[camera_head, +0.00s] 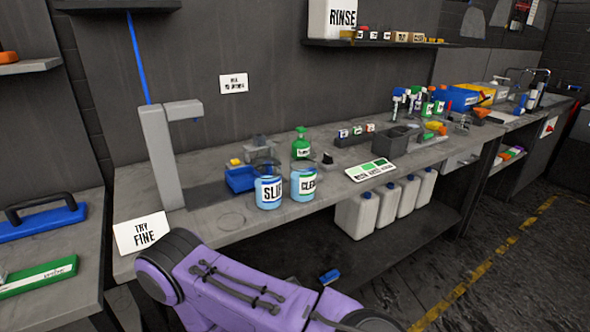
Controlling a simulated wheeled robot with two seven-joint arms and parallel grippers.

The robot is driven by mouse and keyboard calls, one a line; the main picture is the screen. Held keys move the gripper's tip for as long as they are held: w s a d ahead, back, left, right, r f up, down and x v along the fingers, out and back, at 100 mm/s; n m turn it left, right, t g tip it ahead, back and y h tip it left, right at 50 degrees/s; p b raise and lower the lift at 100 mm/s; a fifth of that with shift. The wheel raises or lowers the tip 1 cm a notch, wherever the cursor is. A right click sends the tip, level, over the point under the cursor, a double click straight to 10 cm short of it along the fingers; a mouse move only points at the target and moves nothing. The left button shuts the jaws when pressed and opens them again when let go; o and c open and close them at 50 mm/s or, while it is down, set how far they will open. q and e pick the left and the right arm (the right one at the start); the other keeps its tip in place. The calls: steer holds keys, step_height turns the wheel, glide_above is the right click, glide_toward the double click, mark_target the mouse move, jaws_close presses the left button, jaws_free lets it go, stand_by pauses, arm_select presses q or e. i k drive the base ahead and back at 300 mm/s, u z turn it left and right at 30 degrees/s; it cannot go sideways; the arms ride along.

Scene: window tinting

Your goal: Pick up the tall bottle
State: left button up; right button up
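Several bottles are in view, and I cannot tell which one is the tall bottle. A green bottle (301,147) with a white label stands on the grey bench behind two clear jars. The jars are labelled "SLIP" (269,190) and "CLEAR" (303,184) and hold pale blue liquid. Farther back along the bench stand several spray bottles, one with a green body (428,107). A dark bottle (533,97) stands near the sink at the far right. A purple arm link of mine fills the bottom centre. Neither of my grippers is in view.
A grey stand (162,150) and a "TRY FINE" card (141,233) are at the bench's left end. A blue bin (240,179) sits beside the jars. White jugs (357,214) stand on the lower shelf. Open floor lies to the right.

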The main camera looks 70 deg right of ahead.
mark_target(304, 157)
steer(key=z, duration=2.2)
